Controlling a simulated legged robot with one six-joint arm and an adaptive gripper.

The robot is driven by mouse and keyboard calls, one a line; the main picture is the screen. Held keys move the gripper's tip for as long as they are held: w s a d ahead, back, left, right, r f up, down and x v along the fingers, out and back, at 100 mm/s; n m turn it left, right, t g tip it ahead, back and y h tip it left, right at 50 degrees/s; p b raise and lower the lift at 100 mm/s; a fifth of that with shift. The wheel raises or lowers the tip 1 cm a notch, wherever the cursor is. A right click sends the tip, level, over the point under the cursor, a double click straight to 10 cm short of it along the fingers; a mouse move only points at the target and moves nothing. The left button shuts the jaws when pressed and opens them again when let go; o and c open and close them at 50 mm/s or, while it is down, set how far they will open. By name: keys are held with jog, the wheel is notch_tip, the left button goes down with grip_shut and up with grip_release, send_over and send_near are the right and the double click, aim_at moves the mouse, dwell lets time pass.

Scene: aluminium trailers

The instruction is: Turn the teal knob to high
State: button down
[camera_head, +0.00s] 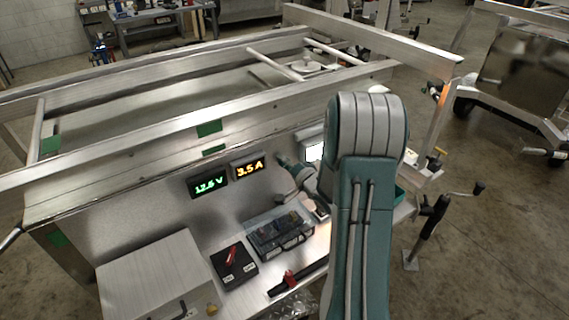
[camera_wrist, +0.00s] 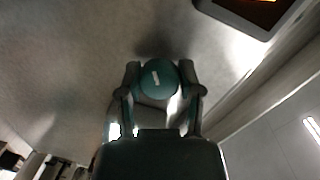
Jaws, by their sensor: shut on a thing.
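The teal knob (camera_wrist: 160,79) is round, with a short white mark on its face, on the grey metal panel (camera_wrist: 70,70). In the wrist view the mark stands nearly upright, leaning a little to the left at its top. My gripper (camera_wrist: 160,70) is shut on the knob, one dark finger on each side. In the head view my gripper (camera_head: 284,161) is at the panel, right of the amber display, and the knob cannot be made out there. No high or low label is legible.
A green display (camera_head: 209,185) reads about 12.6 V and an amber display (camera_head: 250,168) reads 3.5 A. Below are a black box with a red switch (camera_head: 233,259), a compartment tray (camera_head: 262,239) and a metal box (camera_head: 150,265). Trailer rails (camera_head: 130,155) run above the panel.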

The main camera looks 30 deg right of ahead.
jog(key=shift+f+m, duration=0.1)
jog(key=shift+m, duration=0.2)
jog(key=shift+c, duration=1.3)
grip_release()
jog(key=shift+d, duration=0.2)
jog(key=s+r, duration=0.1)
jog(key=s, duration=1.1)
jog(key=shift+d, duration=0.35)
